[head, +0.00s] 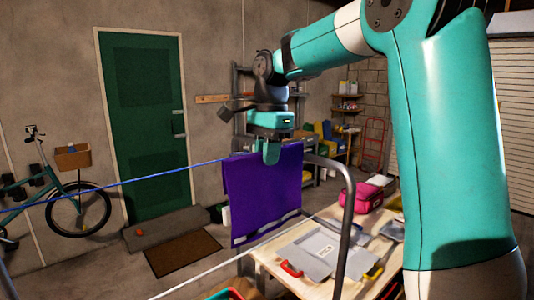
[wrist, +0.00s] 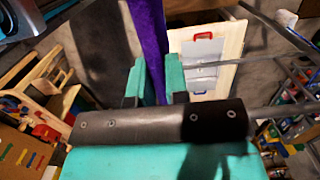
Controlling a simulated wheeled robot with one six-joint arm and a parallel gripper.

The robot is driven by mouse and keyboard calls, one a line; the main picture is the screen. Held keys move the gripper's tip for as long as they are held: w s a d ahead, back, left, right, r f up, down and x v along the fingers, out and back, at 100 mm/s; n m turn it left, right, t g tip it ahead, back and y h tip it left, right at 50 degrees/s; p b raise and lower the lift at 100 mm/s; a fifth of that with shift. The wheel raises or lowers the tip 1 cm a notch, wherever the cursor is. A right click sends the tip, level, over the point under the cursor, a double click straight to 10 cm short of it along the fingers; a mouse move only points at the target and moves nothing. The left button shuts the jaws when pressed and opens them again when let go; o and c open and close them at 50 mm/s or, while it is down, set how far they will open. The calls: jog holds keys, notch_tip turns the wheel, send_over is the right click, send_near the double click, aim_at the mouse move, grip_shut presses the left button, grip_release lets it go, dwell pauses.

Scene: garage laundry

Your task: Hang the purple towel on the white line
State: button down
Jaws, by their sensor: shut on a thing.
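The purple towel (head: 264,195) hangs upright and spread out below my gripper (head: 270,152), which is shut on its top edge. In the wrist view the towel (wrist: 149,38) shows as a narrow purple strip running up from between the fingers of my gripper (wrist: 156,85). The white line (head: 245,258) runs slantwise in the head view, lower than the towel and apart from it in the picture. The blue line (head: 120,182) reaches the towel's left edge near its top. I cannot tell whether the towel touches the blue line or only hides it.
A grey metal tube frame (head: 348,200) curves up just right of the towel. A bicycle (head: 75,212) and green door (head: 143,120) are at left.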

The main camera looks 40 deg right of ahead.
aim_at(273, 172)
jog(key=shift+f+b, duration=6.65)
jog(key=shift+f, duration=4.4)
jog(key=c, duration=1.1)
grip_release()
jog(key=shift+o, duration=0.2)
jog(key=shift+r, duration=0.1)
jog(key=r+p, duration=0.1)
jog(key=r, duration=0.4)
jog(key=d+r+p, duration=0.1)
jog(key=r+p, duration=0.1)
jog(key=r, duration=0.4)
jog(key=r+p, duration=0.2)
jog(key=r, duration=0.4)
jog(key=shift+d+r, duration=0.1)
jog(key=shift+d, duration=0.25)
